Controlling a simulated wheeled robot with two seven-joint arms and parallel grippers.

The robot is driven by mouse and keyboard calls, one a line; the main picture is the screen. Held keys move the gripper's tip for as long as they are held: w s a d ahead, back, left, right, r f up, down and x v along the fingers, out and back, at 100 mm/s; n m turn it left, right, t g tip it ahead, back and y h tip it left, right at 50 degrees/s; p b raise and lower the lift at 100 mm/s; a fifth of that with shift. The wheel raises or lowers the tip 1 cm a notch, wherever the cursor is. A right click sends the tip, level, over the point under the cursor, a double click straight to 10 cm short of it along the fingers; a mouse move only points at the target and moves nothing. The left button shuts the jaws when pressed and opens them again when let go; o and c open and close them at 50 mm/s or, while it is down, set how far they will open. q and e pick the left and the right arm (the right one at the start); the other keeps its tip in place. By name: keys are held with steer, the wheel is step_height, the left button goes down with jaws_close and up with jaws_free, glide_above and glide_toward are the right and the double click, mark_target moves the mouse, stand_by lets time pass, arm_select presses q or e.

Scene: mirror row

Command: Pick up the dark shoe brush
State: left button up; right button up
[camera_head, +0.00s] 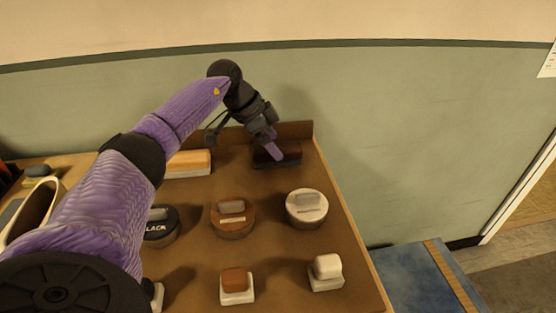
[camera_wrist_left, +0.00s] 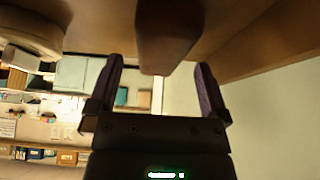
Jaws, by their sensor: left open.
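The dark shoe brush (camera_head: 289,150) lies at the back right of the brown table, near its raised back edge. My left gripper (camera_head: 273,148) reaches over the table, with its fingers at the brush in the head view. In the left wrist view my left gripper (camera_wrist_left: 160,82) is open. A dark brown block, seemingly the brush (camera_wrist_left: 172,35), shows just beyond and between its fingertips. I cannot tell whether the fingers touch it. My arm hides part of the table. My right gripper is not in view.
A light wooden brush (camera_head: 190,163) lies left of the dark one. Round tins (camera_head: 233,219) stand in a row in front, with a white-topped one (camera_head: 306,207) at the right. Small blocks (camera_head: 326,272) stand nearer. The green wall (camera_head: 420,120) is close behind the table.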

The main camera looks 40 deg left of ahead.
arm_select(q)
steer(key=b+x, duration=0.1)
steer(key=x, duration=0.3)
steer(key=shift+s+a+b, duration=0.1)
steer(key=shift+s+b, duration=0.05)
steer(key=shift+b, duration=0.25)
steer(key=shift+f, duration=0.2)
steer(key=shift+r, duration=0.2)
steer(key=shift+f+p, duration=0.1)
steer(key=shift+p, duration=0.2)
